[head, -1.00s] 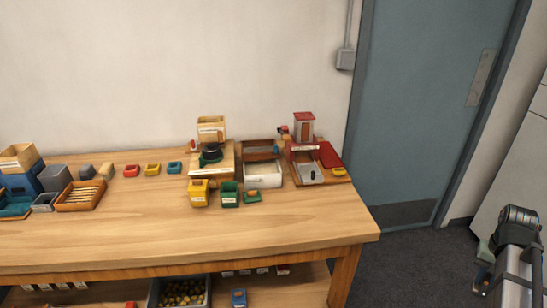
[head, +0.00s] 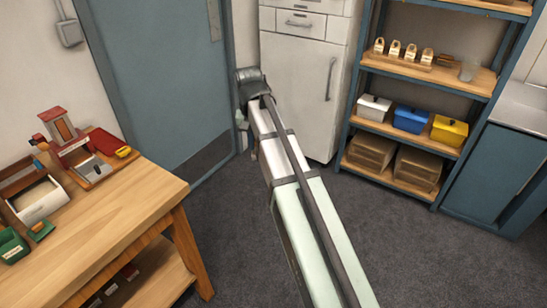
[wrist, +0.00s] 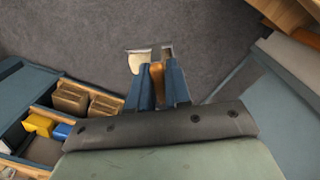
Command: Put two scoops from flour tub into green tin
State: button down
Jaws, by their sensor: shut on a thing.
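In the wrist view my gripper (wrist: 158,85) is shut on a scoop, with an orange-brown handle between the blue fingers and a pale head (wrist: 139,62) beyond the fingertips. They hang above the grey floor, away from the bench. In the head view my arm reaches toward the door, and its gripper is mostly hidden behind the wrist.
The wooden bench (head: 128,215) has a red-roofed stand (head: 68,140) on it. A blue door (head: 160,80) and white cabinet (head: 305,75) are behind the arm. A blue-framed shelf (head: 455,80) stands right, with white, blue and yellow boxes. Grey floor is clear between.

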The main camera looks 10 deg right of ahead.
jog(key=s+a+r+n, duration=0.1)
jog(key=s+a+n, duration=0.1)
jog(key=a, duration=1.2)
jog(key=s+a+r+n, duration=0.1)
jog(key=a+r+n, duration=0.1)
jog(key=a, duration=1.2)
jog(key=shift+n+y, duration=0.3)
jog(key=shift+y, duration=0.5)
jog(key=s+a, duration=0.5)
jog(key=a, duration=1)
jog(key=s+a, duration=0.6)
jog(key=a, duration=0.9)
jog(key=s+a, duration=0.5)
jog(key=a, duration=1)
jog(key=shift+s+a+r, duration=0.3)
jog(key=shift+a+r, duration=0.05)
jog(key=shift+w+d+f+g+y, duration=0.3)
jog(key=shift+d+y, duration=0.6)
jog(key=shift+y, duration=0.5)
jog(key=shift+w+d+f+g+y, duration=0.15)
jog(key=shift+d+g+y, duration=0.2)
jog(key=shift+d+y, duration=0.8)
jog(key=shift+w+d+f+g+y, duration=0.3)
jog(key=shift+d+y, duration=0.35)
jog(key=shift+y, duration=1)
